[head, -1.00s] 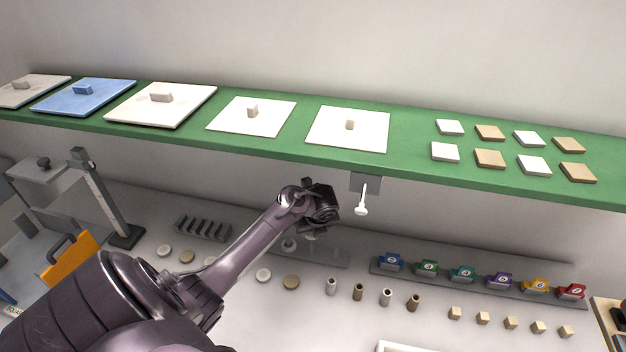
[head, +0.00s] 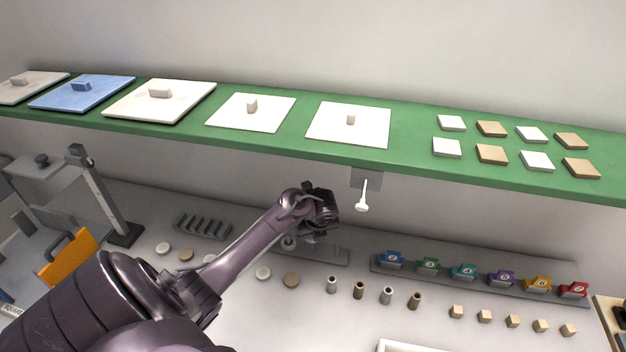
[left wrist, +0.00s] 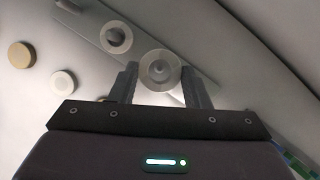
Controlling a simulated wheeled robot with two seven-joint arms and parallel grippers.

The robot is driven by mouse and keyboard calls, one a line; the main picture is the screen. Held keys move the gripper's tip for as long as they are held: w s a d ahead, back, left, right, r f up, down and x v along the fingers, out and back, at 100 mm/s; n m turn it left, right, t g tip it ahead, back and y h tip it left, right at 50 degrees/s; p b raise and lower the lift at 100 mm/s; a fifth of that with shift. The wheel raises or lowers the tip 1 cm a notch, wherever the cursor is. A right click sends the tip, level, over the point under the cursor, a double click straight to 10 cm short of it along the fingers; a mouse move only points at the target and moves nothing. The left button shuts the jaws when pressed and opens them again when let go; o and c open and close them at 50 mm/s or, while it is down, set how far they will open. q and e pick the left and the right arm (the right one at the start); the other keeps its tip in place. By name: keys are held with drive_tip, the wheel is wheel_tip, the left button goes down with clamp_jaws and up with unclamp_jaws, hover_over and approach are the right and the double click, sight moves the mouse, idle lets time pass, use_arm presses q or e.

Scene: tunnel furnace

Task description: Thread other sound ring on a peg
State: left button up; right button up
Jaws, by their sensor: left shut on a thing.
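My left gripper (left wrist: 160,80) is shut on a pale ring (left wrist: 147,78), with one finger on each side of it. A rounded peg tip shows in the ring's centre in the left wrist view. I cannot tell how far down the peg the ring sits. A second ring (left wrist: 107,47) is around another peg on the grey peg strip (left wrist: 92,22), to the upper left. In the head view my left gripper (head: 314,236) is over the strip (head: 335,256), below the shelf, and its ring is hard to make out. My right gripper is not in view.
A green shelf (head: 260,146) with square plates hangs above my left arm. A white hook-like part (head: 363,197) hangs to the right. Loose discs (head: 291,280) and several small cylinders (head: 387,296) stand in front of the strip. Coloured numbered blocks (head: 463,272) are on the right.

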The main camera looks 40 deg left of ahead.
use_arm(q)
drive_tip(key=shift+f+b, duration=0.5)
drive_tip(key=shift+f, duration=0.4)
drive_tip(key=shift+f+b, duration=0.75)
drive_tip(key=shift+f, duration=0.35)
idle(0.3)
drive_tip(key=o, duration=1)
drive_tip(key=shift+o, duration=0.2)
drive_tip(key=v, duration=0.7)
drive_tip(key=shift+r+p, duration=0.35)
drive_tip(key=shift+p, duration=0.1)
drive_tip(key=shift+s+d, duration=0.1)
drive_tip(key=shift+d, duration=0.05)
